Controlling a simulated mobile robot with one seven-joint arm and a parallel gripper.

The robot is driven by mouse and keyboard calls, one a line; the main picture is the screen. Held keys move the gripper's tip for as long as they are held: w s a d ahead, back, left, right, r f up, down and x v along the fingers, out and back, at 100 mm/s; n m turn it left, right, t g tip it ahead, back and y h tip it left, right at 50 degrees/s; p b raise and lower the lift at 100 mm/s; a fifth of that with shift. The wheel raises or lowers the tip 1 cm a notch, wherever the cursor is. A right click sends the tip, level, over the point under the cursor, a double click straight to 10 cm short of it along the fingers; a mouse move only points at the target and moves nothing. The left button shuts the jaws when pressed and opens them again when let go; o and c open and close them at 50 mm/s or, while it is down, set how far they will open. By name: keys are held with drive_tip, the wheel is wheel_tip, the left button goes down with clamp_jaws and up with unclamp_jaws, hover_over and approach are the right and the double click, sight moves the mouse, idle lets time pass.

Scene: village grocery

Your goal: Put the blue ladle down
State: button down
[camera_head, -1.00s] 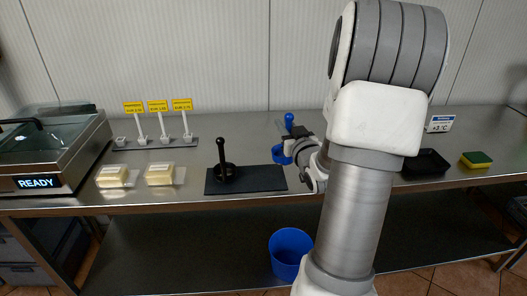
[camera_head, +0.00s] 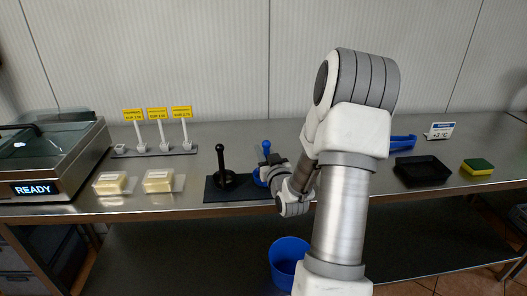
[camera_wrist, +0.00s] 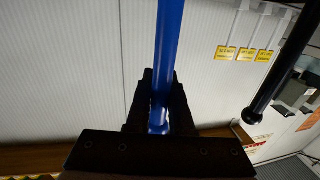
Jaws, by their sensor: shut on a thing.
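The blue ladle (camera_head: 266,146) is upright in the head view, with its blue bowl partly hidden by my gripper. My gripper (camera_head: 270,161) is shut on its handle. In the wrist view the blue handle (camera_wrist: 168,50) runs up from between the dark fingers (camera_wrist: 160,115). The ladle is at the right end of the dark mat (camera_head: 210,196); I cannot tell whether its bowl touches the mat. A black ladle (camera_head: 221,168) stands upright on the mat, just left of the blue one; its black handle (camera_wrist: 283,70) is at the right of the wrist view.
Two packs of yellow blocks (camera_head: 158,181) and a price-tag rack (camera_head: 155,151) are to the left, beside the READY machine (camera_head: 50,165). A black tray (camera_head: 421,171), sponge (camera_head: 477,167) and blue object (camera_head: 402,142) are to the right. A blue bucket (camera_head: 287,263) is below.

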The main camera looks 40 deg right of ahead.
drive_tip(key=shift+f, duration=0.2)
drive_tip(key=c, duration=0.8)
unclamp_jaws()
drive_tip(key=shift+r, duration=0.1)
drive_tip(key=shift+s+r, duration=0.1)
